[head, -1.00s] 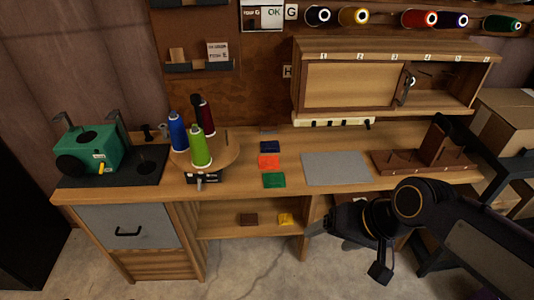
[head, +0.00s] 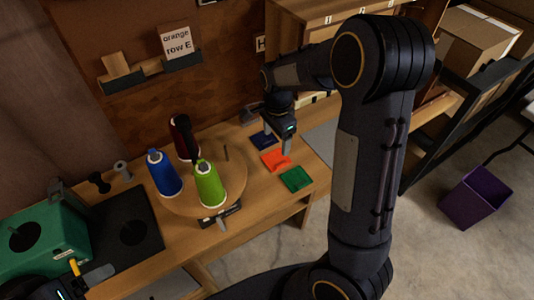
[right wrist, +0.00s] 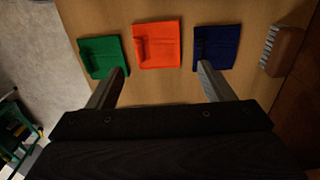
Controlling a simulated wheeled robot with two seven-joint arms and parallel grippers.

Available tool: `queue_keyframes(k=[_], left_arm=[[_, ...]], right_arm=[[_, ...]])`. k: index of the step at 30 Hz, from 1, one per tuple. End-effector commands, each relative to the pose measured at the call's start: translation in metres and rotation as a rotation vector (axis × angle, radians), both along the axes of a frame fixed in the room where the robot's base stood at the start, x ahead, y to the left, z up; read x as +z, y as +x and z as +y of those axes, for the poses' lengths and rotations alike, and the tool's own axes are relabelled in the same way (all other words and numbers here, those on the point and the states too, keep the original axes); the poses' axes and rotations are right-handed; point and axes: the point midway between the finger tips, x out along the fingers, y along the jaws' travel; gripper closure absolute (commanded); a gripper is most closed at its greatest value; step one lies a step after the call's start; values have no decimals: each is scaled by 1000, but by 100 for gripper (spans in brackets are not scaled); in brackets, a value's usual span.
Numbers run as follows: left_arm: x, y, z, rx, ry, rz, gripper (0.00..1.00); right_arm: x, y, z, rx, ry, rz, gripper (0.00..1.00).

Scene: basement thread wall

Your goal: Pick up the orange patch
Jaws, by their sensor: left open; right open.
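The orange patch (head: 272,158) lies flat on the wooden bench between a dark blue patch (head: 264,139) and a green patch (head: 296,179). My right gripper (head: 279,147) is open, pointing down, over the orange patch and partly covering it. In the right wrist view the orange patch (right wrist: 157,45) shows whole, ahead of the two spread fingertips (right wrist: 160,77) and between them sideways. Nothing is between the fingers. My left gripper (head: 90,277) is open at the lower left, near the green machine, and only partly in view.
Blue, green and dark red thread cones stand on a round wooden turntable (head: 232,178) left of the patches. A grey mat (head: 321,138) lies to the right, partly hidden by my right arm. A brush (right wrist: 283,50) lies beyond the blue patch. A purple bin (head: 475,198) stands on the floor.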

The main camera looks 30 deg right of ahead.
Motion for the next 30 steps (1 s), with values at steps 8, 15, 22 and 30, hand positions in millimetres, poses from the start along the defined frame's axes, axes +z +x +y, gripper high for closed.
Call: queue_keyframes(k=[8, 15, 22, 30], left_arm=[[0, 0, 0, 0, 0, 0, 25], [1, 0, 0, 0, 0, 0, 25], [1, 0, 0, 0, 0, 0, 25], [1, 0, 0, 0, 0, 0, 25]], right_arm=[[-32, -2, -1, -1, 1, 4, 25], [-67, -2, -3, 0, 2, 4, 25], [-73, -1, -3, 1, 2, -1, 25], [-73, -1, -3, 1, 2, -1, 49]])
